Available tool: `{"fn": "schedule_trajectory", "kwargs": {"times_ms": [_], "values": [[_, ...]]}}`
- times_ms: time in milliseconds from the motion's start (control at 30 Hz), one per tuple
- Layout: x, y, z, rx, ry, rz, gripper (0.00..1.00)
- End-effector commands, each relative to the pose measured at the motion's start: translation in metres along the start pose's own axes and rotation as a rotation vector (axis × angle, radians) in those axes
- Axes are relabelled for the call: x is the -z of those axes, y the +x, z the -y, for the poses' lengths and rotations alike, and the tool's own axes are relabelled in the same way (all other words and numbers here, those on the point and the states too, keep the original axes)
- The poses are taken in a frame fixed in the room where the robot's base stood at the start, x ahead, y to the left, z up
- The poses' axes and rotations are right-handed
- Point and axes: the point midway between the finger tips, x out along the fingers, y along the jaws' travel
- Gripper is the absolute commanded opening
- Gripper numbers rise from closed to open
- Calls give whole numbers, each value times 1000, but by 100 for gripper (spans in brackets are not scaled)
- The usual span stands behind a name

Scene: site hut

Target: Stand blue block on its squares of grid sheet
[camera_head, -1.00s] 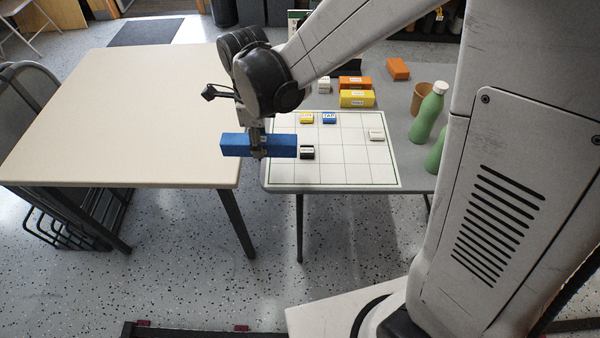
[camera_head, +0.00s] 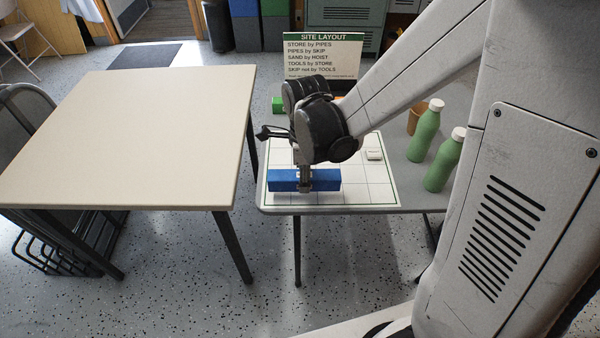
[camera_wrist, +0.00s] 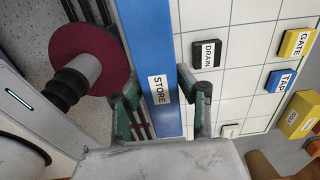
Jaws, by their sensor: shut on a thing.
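The long blue block (camera_head: 322,180), labelled STORE in the wrist view (camera_wrist: 158,60), lies level in my gripper (camera_head: 305,186). My gripper, also in the wrist view (camera_wrist: 165,105), is shut across the block's middle. The block is over the near-left squares of the white grid sheet (camera_head: 378,194), lengthwise along the near edge. I cannot tell whether it touches the sheet. In the wrist view, the black DRAIN tile (camera_wrist: 207,54), blue TAP tile (camera_wrist: 281,80) and yellow GATE tile (camera_wrist: 296,43) stand on the sheet beside it.
A SITE LAYOUT sign (camera_head: 322,56) stands behind the sheet. A green block (camera_head: 277,104) is at back left. Two green bottles (camera_head: 426,130) and a brown cup (camera_head: 414,117) stand right of the sheet. A yellow block (camera_wrist: 300,116) shows in the wrist view. The beige table (camera_head: 130,135) is bare.

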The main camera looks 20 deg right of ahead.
Motion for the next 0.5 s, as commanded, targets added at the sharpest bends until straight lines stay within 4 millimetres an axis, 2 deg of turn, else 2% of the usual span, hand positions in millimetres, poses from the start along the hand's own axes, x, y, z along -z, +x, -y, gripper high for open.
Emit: {"fn": "schedule_trajectory", "kwargs": {"times_ms": [233,500], "values": [[0,33,1,0,2,0,0],[0,36,0,0,2,0,0]]}}
